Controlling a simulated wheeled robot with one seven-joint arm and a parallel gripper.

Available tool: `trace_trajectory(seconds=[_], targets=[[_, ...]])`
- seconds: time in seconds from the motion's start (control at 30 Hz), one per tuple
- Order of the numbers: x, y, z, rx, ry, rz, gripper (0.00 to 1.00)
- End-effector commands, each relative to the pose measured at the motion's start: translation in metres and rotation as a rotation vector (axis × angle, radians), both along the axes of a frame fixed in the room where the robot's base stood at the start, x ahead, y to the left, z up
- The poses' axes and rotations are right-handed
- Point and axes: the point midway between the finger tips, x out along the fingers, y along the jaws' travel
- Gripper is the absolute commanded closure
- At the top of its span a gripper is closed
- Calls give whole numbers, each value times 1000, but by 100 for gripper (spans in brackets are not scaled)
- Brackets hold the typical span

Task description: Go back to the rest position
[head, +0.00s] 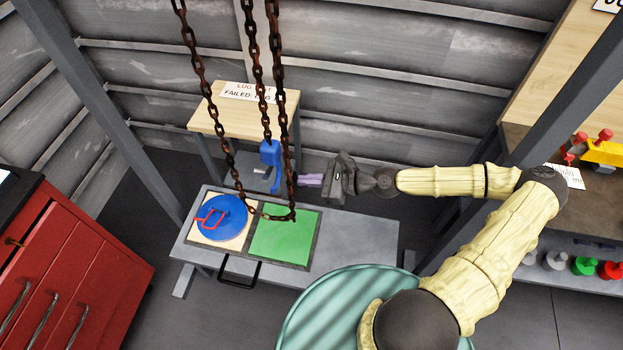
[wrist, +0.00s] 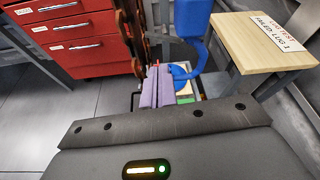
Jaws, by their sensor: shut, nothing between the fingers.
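My gripper (head: 312,180) is at the end of my outstretched arm, above the back of the grey bench (head: 350,236) in the head view. Its purple fingers point left and lie together with nothing between them; they also show closed in the wrist view (wrist: 155,88).
Rusty chains (head: 247,80) hang in a loop near the fingers. The bench carries a green square (head: 285,233) and a blue disc (head: 222,217) with a red handle. A wooden stand (head: 215,115) is behind, red drawers (head: 70,265) left, and a shelf with coloured knobs (head: 584,266) right.

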Motion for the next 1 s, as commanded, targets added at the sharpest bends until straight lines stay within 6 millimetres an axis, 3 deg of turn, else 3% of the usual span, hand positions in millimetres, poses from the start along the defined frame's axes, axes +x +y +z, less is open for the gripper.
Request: trace_trajectory(seconds=[0.57, 0.8, 1.0], targets=[[-2, 1, -1, -10, -1, 9, 100], [-26, 3, -21, -167, -43, 146, 100], [-54, -7, -41, -371, -109, 334, 100]])
